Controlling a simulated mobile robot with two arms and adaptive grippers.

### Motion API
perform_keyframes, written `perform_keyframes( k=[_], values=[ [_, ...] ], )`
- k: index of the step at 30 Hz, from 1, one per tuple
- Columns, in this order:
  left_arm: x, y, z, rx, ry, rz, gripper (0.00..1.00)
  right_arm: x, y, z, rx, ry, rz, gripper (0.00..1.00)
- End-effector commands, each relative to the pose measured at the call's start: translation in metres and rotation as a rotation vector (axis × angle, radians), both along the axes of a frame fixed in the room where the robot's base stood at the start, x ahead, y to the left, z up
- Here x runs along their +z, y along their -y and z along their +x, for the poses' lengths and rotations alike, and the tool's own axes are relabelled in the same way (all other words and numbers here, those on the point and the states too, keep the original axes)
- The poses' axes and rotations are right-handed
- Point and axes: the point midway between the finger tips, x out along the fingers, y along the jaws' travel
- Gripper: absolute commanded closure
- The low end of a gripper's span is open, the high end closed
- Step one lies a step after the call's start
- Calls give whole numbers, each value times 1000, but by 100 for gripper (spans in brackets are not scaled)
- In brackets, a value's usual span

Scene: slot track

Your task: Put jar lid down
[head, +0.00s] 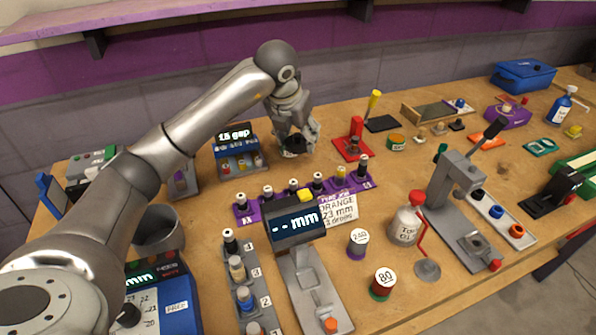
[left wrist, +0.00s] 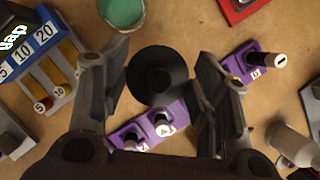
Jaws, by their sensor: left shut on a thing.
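My left gripper (head: 297,138) is shut on a black round jar lid (head: 293,147) and holds it above the table behind the purple rack. In the left wrist view the lid (left wrist: 155,76) is a dark disc with a raised middle, between the two fingers of the left gripper (left wrist: 160,85). An open round container with teal inside (left wrist: 122,10) stands beyond the lid at the top edge of that view. I cannot tell the lid's exact height above the wood. My right gripper is not in view.
A purple rack (head: 245,208) with several small pegs stands in front of the gripper. A blue gap station (head: 238,160) is left of it and a red stand (head: 352,142) right. Bare wooden tabletop (head: 325,160) shows between the gripper and red stand.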

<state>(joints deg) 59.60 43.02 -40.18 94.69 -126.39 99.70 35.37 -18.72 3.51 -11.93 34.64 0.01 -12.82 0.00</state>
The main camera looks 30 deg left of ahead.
Motion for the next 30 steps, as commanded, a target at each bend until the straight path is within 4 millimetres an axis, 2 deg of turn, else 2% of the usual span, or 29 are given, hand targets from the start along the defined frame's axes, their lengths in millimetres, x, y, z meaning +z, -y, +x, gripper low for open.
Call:
perform_keyframes(
  k=[3,6,9,13,18,22,29,30],
  values=[
    [-24,0,-1,0,-5,1,58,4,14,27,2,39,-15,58],
    [-37,0,-1,0,-3,0,58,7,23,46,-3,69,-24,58],
    [-44,0,0,0,-1,0,58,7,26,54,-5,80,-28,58],
    [-57,0,-1,0,-3,0,58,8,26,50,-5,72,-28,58],
    [-79,0,-1,0,-3,0,58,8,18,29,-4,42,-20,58],
    [-80,0,0,0,1,-1,58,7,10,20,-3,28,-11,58],
    [-85,0,0,-1,0,0,58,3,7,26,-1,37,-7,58],
    [-84,0,0,-1,0,0,43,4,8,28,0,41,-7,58]
  ],
)
